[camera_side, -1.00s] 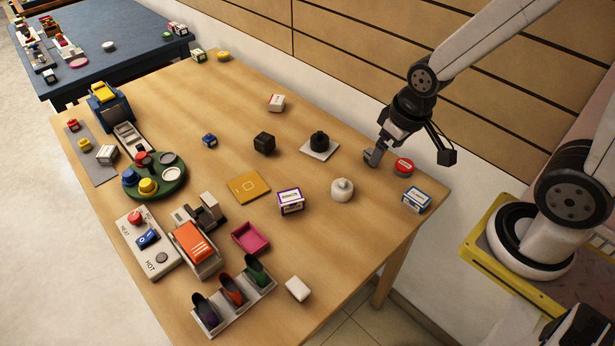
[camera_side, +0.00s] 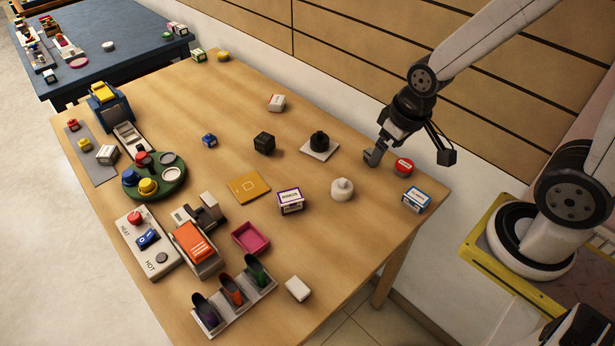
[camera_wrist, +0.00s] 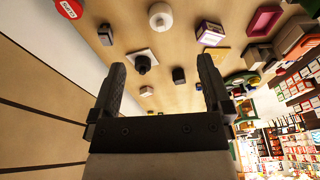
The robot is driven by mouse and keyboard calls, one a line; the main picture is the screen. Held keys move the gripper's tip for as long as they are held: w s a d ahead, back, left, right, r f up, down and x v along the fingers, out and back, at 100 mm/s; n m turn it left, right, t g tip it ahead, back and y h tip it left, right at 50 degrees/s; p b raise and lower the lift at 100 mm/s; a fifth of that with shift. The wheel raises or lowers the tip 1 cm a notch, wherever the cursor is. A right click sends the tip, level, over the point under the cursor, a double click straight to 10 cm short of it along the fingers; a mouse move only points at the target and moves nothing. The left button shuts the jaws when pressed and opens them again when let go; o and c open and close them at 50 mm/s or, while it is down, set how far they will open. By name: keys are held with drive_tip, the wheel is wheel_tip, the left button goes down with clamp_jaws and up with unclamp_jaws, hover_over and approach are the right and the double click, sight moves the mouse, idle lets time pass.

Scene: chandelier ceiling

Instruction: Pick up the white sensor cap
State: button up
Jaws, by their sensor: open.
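The white sensor cap appears to be the round white piece with a small knob on top (camera_side: 342,189). It stands upright on the wooden table, and also shows at the top of the wrist view (camera_wrist: 160,16). My gripper (camera_side: 376,154) is above the table's right-hand back side, up and to the right of the white piece and apart from it. In the wrist view my gripper (camera_wrist: 160,63) has its two fingers wide apart, with nothing held between them.
A blue-and-white box (camera_side: 416,199) and a purple-and-white box (camera_side: 290,201) flank the white piece. A black knob on a white plate (camera_side: 319,146) lies to the left of my gripper. Bare table surrounds the white piece.

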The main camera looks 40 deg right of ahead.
drive_tip(key=m+y, duration=1.2)
drive_tip(key=m, duration=0.7)
hover_over(346, 181)
drive_tip(key=s+d, duration=0.1)
drive_tip(key=d, duration=0.3)
wheel_tip(346, 181, down, 11)
drive_tip(key=shift+w+d+f+m+y, duration=0.2)
drive_tip(key=shift+w+m+y, duration=0.2)
drive_tip(key=shift+m+y, duration=0.3)
drive_tip(key=shift+f, duration=0.1)
drive_tip(key=shift+f, duration=3)
drive_tip(key=shift+f, duration=0.1)
